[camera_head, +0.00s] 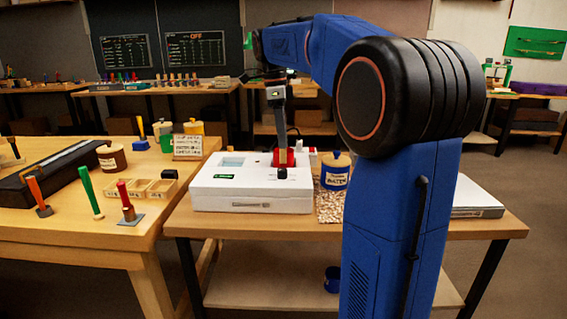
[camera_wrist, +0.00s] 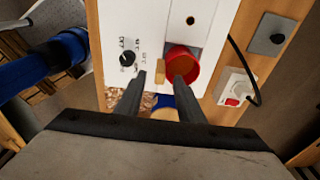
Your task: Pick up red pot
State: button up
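The red pot (camera_head: 284,157) stands on the white box (camera_head: 250,190), and my gripper (camera_head: 281,148) is down over it, partly hiding it. In the wrist view the red pot (camera_wrist: 190,60) is open at the top. My gripper (camera_wrist: 160,77) is open, its two dark fingers apart. The right finger's tip overlaps the pot's opening; the left finger's tip is left of the pot. A small tan block (camera_wrist: 160,74) shows between the fingertips at the pot's left edge; I cannot tell whether it is the pot's handle. Contact with the pot cannot be told.
A black knob (camera_wrist: 127,58) is left of the fingers. A switch box (camera_wrist: 236,88) with a cable stands to the right. Tools crowd the left bench.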

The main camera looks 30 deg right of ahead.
aim_at(284, 156)
jog(key=shift+s+d+f, duration=0.1)
jog(key=shift+f, duration=1.4)
grip_shut()
